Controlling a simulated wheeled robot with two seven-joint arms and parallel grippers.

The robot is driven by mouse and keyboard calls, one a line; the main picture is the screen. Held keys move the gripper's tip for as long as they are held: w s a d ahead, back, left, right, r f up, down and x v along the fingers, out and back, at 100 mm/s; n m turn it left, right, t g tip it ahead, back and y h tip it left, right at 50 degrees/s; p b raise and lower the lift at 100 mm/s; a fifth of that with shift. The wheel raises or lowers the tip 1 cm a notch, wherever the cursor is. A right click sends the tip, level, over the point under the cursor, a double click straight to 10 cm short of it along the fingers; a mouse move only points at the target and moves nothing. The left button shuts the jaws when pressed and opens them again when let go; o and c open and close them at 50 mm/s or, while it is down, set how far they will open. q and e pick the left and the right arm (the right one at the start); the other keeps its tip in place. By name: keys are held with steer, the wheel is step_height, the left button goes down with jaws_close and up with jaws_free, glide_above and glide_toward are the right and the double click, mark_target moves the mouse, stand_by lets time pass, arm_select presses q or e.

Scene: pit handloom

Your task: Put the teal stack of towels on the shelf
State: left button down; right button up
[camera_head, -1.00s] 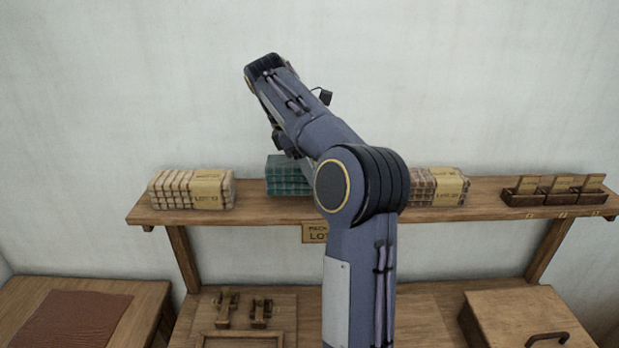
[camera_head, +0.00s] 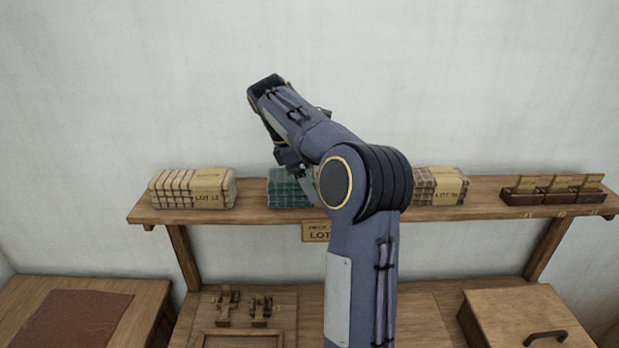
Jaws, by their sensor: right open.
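The teal stack of towels (camera_head: 284,190) sits on the wooden shelf (camera_head: 250,215), left of its middle. Its right part is hidden behind my right arm. My right gripper (camera_head: 302,178) is just above and in front of the stack, pointing down. It is open, and its jaws are partly hidden by my arm. I cannot tell whether a finger touches the towels. My left gripper is not in view.
A cream stack (camera_head: 190,190) tagged as a lot stands left on the shelf, and a brownish stack (camera_head: 437,187) right of my arm. Small card boxes (camera_head: 552,190) stand at the right end. A lidded box (camera_head: 530,320) and wooden fittings (camera_head: 243,307) lie below.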

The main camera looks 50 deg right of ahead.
steer(key=shift+v, duration=3.85)
